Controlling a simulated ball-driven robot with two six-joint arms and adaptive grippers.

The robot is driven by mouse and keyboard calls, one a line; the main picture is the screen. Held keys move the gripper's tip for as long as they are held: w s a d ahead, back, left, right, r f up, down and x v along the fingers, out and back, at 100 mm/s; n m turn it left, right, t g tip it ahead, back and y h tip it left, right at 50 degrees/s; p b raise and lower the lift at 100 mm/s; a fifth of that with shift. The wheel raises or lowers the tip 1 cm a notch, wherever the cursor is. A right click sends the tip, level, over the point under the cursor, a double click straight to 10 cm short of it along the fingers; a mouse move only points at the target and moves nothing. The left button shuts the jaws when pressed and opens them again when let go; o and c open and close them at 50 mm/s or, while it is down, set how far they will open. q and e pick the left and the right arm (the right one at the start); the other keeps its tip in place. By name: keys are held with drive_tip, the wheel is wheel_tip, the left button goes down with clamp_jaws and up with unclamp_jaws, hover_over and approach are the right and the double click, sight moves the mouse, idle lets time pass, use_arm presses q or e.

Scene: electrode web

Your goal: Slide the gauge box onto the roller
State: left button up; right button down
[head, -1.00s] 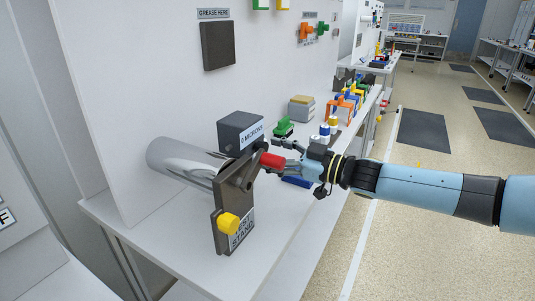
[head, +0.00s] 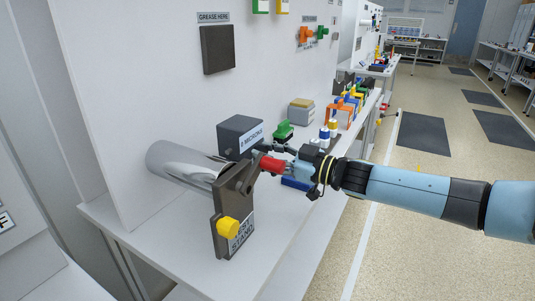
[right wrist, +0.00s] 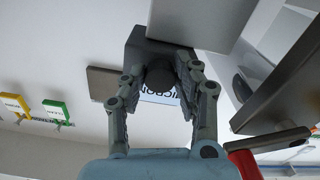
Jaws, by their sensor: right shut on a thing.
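The gauge box (head: 234,134) is a dark grey block with a white label reading MICRONS. It is at the back side of the roller (head: 180,162), a shiny metal cylinder; I cannot tell whether they touch. My right gripper (head: 268,149) is at the box's right side. In the right wrist view the fingers (right wrist: 160,85) are shut on the dark round knob of the gauge box (right wrist: 142,45). The roller's grey surface (right wrist: 205,18) is close beside the box there. My left gripper is not in view.
A dark stand plate with a TEST STAND label (head: 241,233) and yellow knob (head: 228,228) is at the roller's near end. Its red handle (head: 273,164) is close to my right gripper. A dark GREASE HERE pad (head: 218,49) is on the wall. The front shelf is clear.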

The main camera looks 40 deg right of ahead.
drive_tip(key=a, duration=0.1)
drive_tip(key=a+p, duration=0.1)
drive_tip(key=shift+s+a+r, duration=0.1)
drive_tip(key=shift+s+a, duration=0.2)
drive_tip(key=shift+s, duration=0.05)
drive_tip(key=c, duration=1)
unclamp_jaws()
drive_tip(key=shift+s, duration=0.2)
drive_tip(key=v, duration=1.1)
drive_tip(key=shift+s+d, duration=0.15)
drive_tip(key=shift+s, duration=0.15)
